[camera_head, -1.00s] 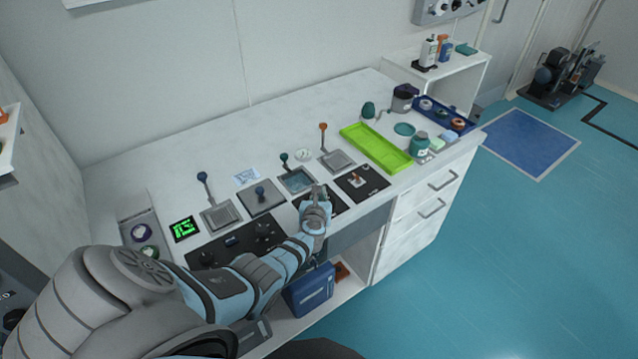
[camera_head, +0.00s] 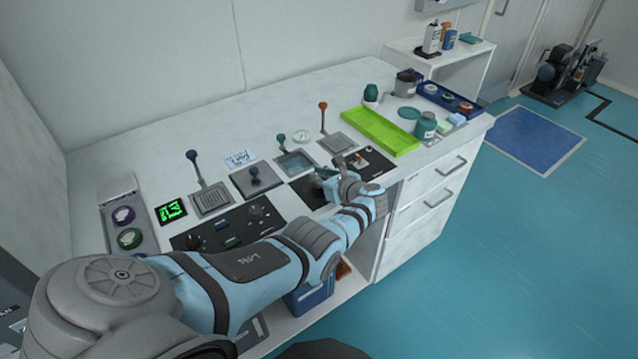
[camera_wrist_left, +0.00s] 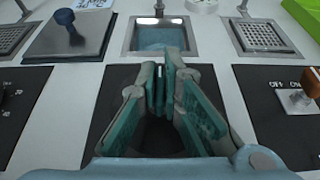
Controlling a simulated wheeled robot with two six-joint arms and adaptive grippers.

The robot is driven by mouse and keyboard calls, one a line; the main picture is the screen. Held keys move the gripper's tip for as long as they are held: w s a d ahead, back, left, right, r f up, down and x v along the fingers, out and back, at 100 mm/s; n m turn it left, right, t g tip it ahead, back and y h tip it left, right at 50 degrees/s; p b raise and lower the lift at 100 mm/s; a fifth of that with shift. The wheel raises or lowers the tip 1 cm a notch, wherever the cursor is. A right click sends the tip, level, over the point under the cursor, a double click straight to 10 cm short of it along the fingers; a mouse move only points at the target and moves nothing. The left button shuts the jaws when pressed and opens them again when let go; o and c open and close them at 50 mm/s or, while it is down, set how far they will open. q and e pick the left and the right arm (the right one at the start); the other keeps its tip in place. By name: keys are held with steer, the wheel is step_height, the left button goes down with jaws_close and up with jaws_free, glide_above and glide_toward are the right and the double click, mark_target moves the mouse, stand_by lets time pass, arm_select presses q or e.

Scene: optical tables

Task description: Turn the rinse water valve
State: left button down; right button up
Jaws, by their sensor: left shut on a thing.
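My left gripper (camera_head: 326,178) is over the black panel (camera_head: 306,194) in front of the small sunken basin (camera_head: 295,162). In the left wrist view the gripper's teal-padded fingers (camera_wrist_left: 165,78) are drawn close together above that panel (camera_wrist_left: 105,118), just short of the basin (camera_wrist_left: 160,38). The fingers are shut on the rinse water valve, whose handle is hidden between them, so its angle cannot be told. My right gripper is not in view.
Right of the gripper is a black panel with an orange-topped ON/OFF switch (camera_wrist_left: 299,90). A blue-knobbed lever (camera_head: 255,174) stands left of the basin. A green tray (camera_head: 380,131) lies at the right. A black control panel (camera_head: 228,228) lies to the left.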

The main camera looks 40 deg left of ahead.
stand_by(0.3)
arm_select(q)
steer(key=c, duration=1.8)
jaws_free()
steer(key=shift+o, duration=0.2)
steer(key=v, duration=1.2)
steer(key=shift+w, duration=0.15)
